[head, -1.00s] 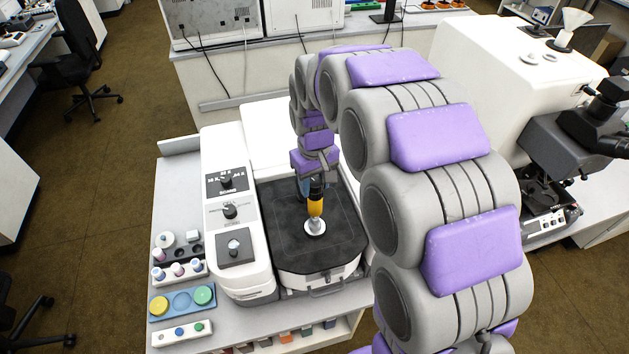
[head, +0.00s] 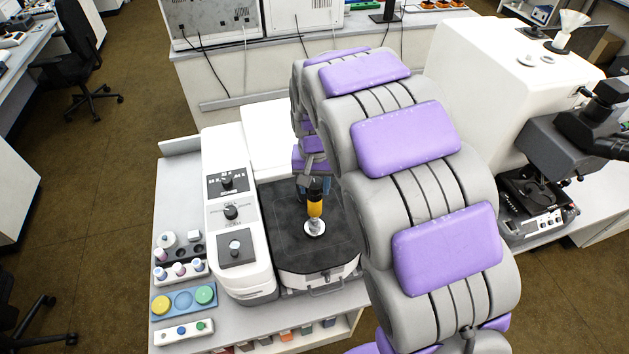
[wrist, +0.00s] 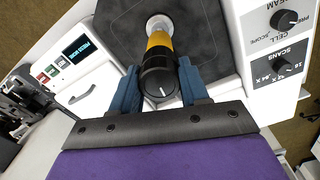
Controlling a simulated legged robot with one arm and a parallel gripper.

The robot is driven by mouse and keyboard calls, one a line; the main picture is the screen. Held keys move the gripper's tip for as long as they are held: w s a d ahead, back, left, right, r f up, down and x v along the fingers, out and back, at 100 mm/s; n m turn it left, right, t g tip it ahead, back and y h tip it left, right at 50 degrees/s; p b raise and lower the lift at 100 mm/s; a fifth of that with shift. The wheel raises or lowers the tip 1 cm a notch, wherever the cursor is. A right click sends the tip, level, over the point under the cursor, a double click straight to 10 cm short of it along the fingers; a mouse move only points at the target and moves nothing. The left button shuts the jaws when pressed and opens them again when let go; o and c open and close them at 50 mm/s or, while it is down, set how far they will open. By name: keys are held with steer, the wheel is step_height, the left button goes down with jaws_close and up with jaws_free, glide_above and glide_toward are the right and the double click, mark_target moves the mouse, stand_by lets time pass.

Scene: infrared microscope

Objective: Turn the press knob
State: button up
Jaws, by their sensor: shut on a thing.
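The press stands upright on the dark sample stage (head: 284,248), with a yellow body (head: 315,208) and a silver foot (head: 315,228). Its black press knob (head: 316,188) is on top. In the wrist view the knob (wrist: 158,82) has a white line on its face and sits between the two blue fingers of my gripper (wrist: 157,88). My gripper is shut on the knob. In the head view my gripper (head: 313,186) is at the knob's height, with its wrist partly hidden behind my arm.
A white control panel (head: 238,265) with black knobs stands left of the stage. Coloured sample holders (head: 183,300) lie on the bench at the front left. The white microscope body (head: 480,75) stands at the right. A small display (wrist: 80,50) shows in the wrist view.

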mark_target(314, 181)
steer(key=shift+w+r+m+p, duration=0.1)
steer(key=shift+m+p, duration=0.2)
steer(key=shift+m, duration=0.85)
steer(key=shift+w+r+m+p, duration=0.1)
steer(key=shift+m+p, duration=0.2)
steer(key=shift+m, duration=0.85)
steer(key=o, duration=1)
steer(key=shift+f, duration=0.15)
steer(key=shift+o, duration=0.2)
steer(key=shift+s, duration=0.1)
step_height(314, 181, up, 17)
steer(key=shift+a, duration=0.15)
